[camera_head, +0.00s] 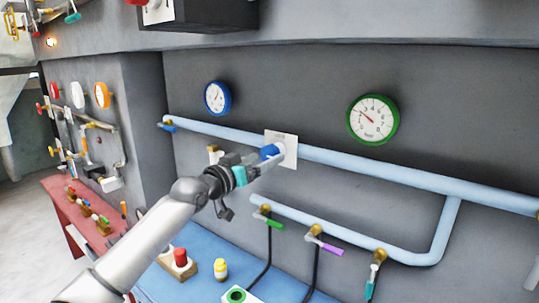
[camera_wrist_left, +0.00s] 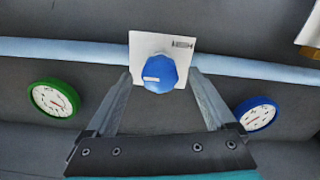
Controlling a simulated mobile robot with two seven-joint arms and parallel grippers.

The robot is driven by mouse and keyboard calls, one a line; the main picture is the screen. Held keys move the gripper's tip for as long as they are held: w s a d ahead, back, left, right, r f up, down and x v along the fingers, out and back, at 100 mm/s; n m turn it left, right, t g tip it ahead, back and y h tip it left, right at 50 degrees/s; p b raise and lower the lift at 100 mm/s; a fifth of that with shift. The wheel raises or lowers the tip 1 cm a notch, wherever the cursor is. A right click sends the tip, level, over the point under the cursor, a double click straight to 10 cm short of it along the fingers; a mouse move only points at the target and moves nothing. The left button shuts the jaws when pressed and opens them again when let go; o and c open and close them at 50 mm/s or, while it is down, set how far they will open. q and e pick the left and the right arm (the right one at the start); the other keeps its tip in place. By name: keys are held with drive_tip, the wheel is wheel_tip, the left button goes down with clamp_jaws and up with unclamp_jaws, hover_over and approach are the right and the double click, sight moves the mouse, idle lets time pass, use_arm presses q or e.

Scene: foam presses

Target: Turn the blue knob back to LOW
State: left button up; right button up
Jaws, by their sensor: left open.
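The blue knob (camera_head: 269,152) sits on a white square plate (camera_head: 291,148) on the grey wall, by the light blue pipe. In the left wrist view the knob (camera_wrist_left: 167,66) has a white mark pointing to the picture's left. Small print on the plate (camera_wrist_left: 183,43) is too small to read. My left gripper (camera_head: 266,164) is open at the knob. In the left wrist view its two fingers (camera_wrist_left: 161,85) stand apart, one on each side of the knob, with visible gaps. My right gripper is out of view.
A blue gauge (camera_head: 217,98) and a green gauge (camera_head: 372,120) hang on the wall. The light blue pipe (camera_head: 400,175) runs along it. Below are valves with green (camera_head: 274,223) and purple (camera_head: 332,249) handles.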

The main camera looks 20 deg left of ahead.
sight(267, 157)
use_arm(q)
drive_tip(key=shift+x, duration=1.5)
drive_tip(key=shift+c, duration=0.4)
drive_tip(key=c, duration=1.3)
